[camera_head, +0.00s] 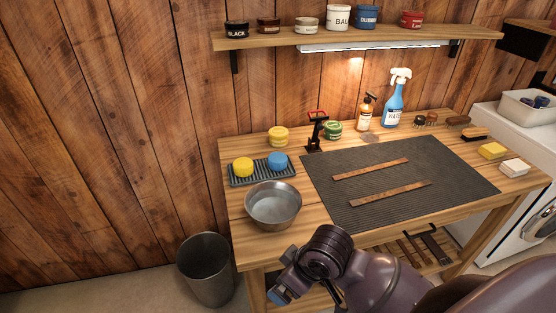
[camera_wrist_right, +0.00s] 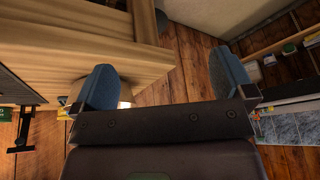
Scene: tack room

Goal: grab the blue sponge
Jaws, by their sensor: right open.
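The blue sponge (camera_head: 278,161) is a small round puck on a dark ridged tray (camera_head: 262,178), at the left of the workbench. A yellow sponge (camera_head: 243,167) lies on the same tray, to its left. My right gripper (camera_head: 281,290) is low in front of the bench, well below and apart from the blue sponge. In the right wrist view its two blue fingers (camera_wrist_right: 164,86) are spread with nothing between them. The blue sponge is not visible in that view. My left gripper is not in view.
A metal bowl (camera_head: 273,205) stands just in front of the tray. A dark mat (camera_head: 400,200) with two leather straps covers the bench middle. A bin (camera_head: 206,270) stands on the floor.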

